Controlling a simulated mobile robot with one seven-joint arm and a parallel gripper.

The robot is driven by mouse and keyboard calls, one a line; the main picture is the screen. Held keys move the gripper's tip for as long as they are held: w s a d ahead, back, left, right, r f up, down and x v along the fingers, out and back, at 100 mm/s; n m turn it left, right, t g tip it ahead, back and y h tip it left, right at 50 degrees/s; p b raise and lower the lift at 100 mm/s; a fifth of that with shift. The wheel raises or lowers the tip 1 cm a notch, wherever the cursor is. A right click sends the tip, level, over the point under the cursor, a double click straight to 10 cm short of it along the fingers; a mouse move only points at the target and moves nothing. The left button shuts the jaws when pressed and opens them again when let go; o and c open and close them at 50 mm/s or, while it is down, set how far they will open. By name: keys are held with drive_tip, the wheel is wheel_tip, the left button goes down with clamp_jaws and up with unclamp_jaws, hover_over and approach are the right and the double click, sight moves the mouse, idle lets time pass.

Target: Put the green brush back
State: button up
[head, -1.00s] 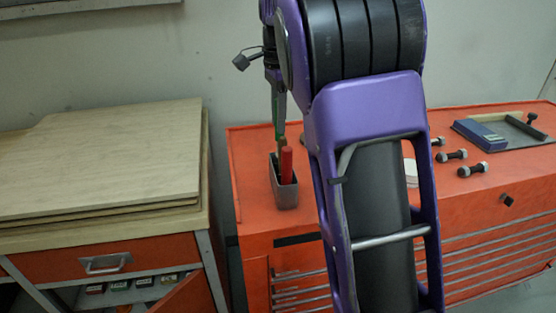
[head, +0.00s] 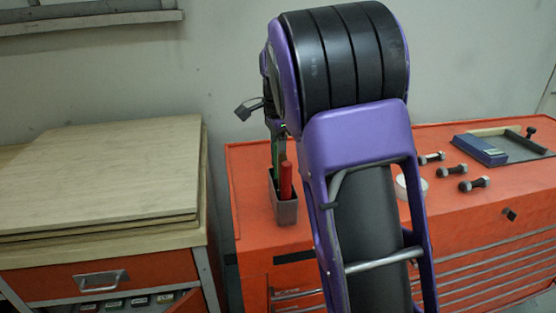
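The green brush (head: 283,148) is a thin green strip at my gripper (head: 277,130), partly hidden by my purple arm. My gripper points down and appears shut on the brush, though its fingertips are small and dark here. The brush's lower part reaches down at the mouth of a grey rectangular holder (head: 286,213), behind its rim. I cannot see how deep it goes. The holder stands upright on the left end of the red cabinet top. A red-handled item (head: 286,181) stands in the holder, just right of the brush.
The red tool cabinet (head: 250,183) carries several bolts (head: 451,170), a white round item (head: 402,187) and a dark tray with a blue box (head: 480,150) at right. A bench with wooden boards (head: 110,175) stands at left, with a gap between.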

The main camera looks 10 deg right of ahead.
wheel_tip(320, 180, up, 12)
drive_tip(key=shift+r+p, duration=0.15)
drive_tip(key=shift+p, duration=1.05)
